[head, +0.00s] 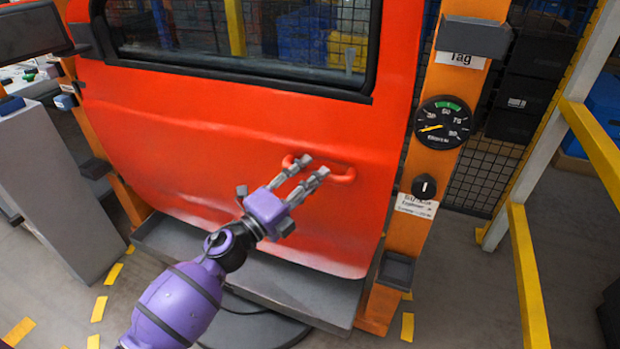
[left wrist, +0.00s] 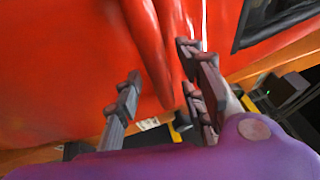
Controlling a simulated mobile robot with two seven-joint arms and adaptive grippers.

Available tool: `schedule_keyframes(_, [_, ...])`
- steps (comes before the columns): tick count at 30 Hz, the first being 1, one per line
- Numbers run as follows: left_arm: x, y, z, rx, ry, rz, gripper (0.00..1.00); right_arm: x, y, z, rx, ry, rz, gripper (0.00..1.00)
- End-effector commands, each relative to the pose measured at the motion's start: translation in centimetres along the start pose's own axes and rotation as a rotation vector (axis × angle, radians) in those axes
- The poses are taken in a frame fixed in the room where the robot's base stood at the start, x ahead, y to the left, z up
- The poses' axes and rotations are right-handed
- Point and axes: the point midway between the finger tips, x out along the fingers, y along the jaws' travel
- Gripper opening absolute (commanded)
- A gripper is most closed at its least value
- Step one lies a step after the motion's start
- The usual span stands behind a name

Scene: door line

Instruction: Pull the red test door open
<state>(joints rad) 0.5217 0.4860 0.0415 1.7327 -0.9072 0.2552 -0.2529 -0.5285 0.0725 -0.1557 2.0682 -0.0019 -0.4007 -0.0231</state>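The red test door (head: 200,150) fills the middle of the head view, with a window in its upper part. Its red bar handle (head: 343,177) sits low near the door's right side. My left gripper (head: 314,167) reaches up to the handle with its two grey fingers spread. In the left wrist view the fingers (left wrist: 163,85) stand apart, with the red handle (left wrist: 150,45) showing between them. I cannot tell whether either finger touches it. A narrow dark gap shows between the door's right edge and the orange post. My right gripper is not in view.
The orange post (head: 407,237) right of the door carries a gauge (head: 443,122) and a black knob (head: 424,187). A grey ledge (head: 270,285) runs below the door. A grey cabinet (head: 55,190) stands at left, yellow rails (head: 528,275) at right.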

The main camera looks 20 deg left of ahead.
Motion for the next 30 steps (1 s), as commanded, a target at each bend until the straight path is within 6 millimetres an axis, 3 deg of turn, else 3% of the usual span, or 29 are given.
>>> schedule_keyframes(4, [0.0,0.0,0.0,-0.001,0.0,0.0,0.37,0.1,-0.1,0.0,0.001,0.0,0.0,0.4])
schedule_keyframes(13, [0.0,0.0,0.0,-0.001,0.0,0.0,0.0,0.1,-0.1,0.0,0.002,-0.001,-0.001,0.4])
schedule_keyframes(21, [-0.1,0.0,0.0,0.0,0.0,0.0,0.0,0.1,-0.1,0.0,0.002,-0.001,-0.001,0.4])
schedule_keyframes(30, [-1.9,-0.3,-0.8,0.002,0.0,0.001,0.0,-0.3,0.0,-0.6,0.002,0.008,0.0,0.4])
